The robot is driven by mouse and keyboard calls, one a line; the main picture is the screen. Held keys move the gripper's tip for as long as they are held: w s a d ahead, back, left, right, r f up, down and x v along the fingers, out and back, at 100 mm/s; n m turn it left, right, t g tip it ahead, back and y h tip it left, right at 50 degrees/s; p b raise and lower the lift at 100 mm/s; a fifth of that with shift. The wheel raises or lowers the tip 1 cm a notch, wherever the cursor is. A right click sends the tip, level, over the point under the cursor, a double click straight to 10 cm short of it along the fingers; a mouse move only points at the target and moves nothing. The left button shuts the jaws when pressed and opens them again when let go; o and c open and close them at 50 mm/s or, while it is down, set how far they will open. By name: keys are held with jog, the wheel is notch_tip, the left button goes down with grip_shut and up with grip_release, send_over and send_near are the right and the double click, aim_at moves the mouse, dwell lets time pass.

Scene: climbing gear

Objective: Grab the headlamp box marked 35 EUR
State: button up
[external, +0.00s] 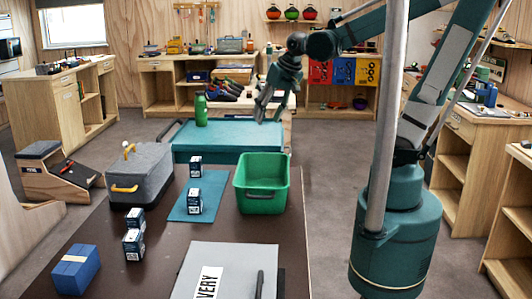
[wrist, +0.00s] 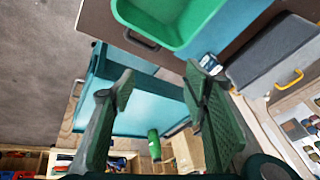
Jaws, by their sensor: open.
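Several small dark-blue and white boxes stand on the dark table in the external view. Two are on a teal mat (external: 207,183), a far box (external: 195,166) and a nearer box (external: 194,201). Two more stand close together to the left, an upper box (external: 135,218) and a lower box (external: 133,245). Their price marks are too small to read. My gripper (external: 270,108) hangs open and empty above the far teal surface, behind and above the boxes. In the wrist view my gripper (wrist: 160,82) has its fingers spread; part of one small box (wrist: 209,63) shows beside the right finger.
A green bin (external: 263,199) stands right of the mat. A grey case (external: 140,178) with yellow handles is at its left. A blue box (external: 75,270) and a grey sign board (external: 215,268) lie nearer. A green bottle (external: 201,110) stands at the far teal surface (external: 225,136).

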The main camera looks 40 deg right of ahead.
jog(key=w+a+f+m+g+p, duration=0.2)
jog(key=w+a, duration=0.1)
jog(key=a, duration=0.8)
jog(key=m+g+h+p, duration=0.1)
jog(key=m+g+p, duration=0.1)
jog(key=m+p, duration=0.15)
send_over(193, 193)
jog(key=shift+n, duration=0.25)
jog(key=f, duration=1.2)
jog(key=shift+w+d+p, duration=0.2)
jog(key=shift+d+p, duration=0.2)
jog(key=shift+s+a+f+g, duration=0.25)
jog(key=shift+a+f+g, duration=0.05)
jog(key=shift+a, duration=0.05)
jog(key=shift+f, duration=0.15)
jog(key=shift+f, duration=1.15)
